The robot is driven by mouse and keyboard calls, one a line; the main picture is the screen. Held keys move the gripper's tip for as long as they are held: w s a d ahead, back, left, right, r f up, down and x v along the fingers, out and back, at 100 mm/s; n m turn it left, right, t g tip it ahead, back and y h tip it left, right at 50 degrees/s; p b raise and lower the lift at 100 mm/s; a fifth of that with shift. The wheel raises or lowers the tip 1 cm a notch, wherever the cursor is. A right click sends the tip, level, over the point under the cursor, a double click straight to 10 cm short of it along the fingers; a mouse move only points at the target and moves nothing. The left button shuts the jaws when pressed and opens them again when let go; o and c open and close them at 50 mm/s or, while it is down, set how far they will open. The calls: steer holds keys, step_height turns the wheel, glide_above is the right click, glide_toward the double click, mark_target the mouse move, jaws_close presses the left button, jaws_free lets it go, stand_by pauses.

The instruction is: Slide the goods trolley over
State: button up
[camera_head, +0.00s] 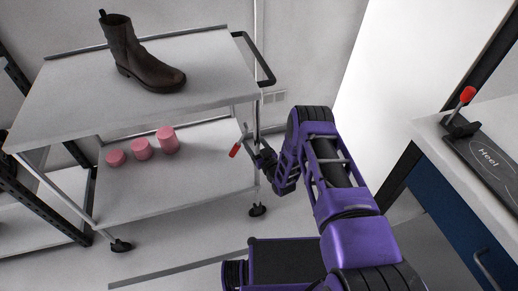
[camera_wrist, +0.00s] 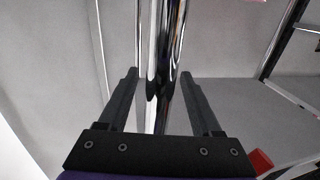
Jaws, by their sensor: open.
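The goods trolley (camera_head: 75,97) stands at the left, with a grey top shelf, a lower shelf (camera_head: 190,182), chrome posts and black castors. Its black push handle (camera_head: 262,60) sticks out at the right end. My gripper (camera_head: 258,157) is beside the right-hand post, below the top shelf. In the wrist view my gripper (camera_wrist: 159,76) is open, its two black fingers on either side of a chrome post (camera_wrist: 172,40). I cannot tell whether either finger touches the post.
A brown boot (camera_head: 140,60) stands on the top shelf. Three pink cylinders (camera_head: 141,149) stand on the lower shelf. A red-tipped part (camera_head: 235,151) is close to my gripper. A counter with blue drawers (camera_head: 445,210) is at right; dark racking (camera_head: 40,190) is at left.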

steer(key=p+v, duration=0.2)
steer(key=v, duration=1.5)
steer(key=shift+s, duration=0.1)
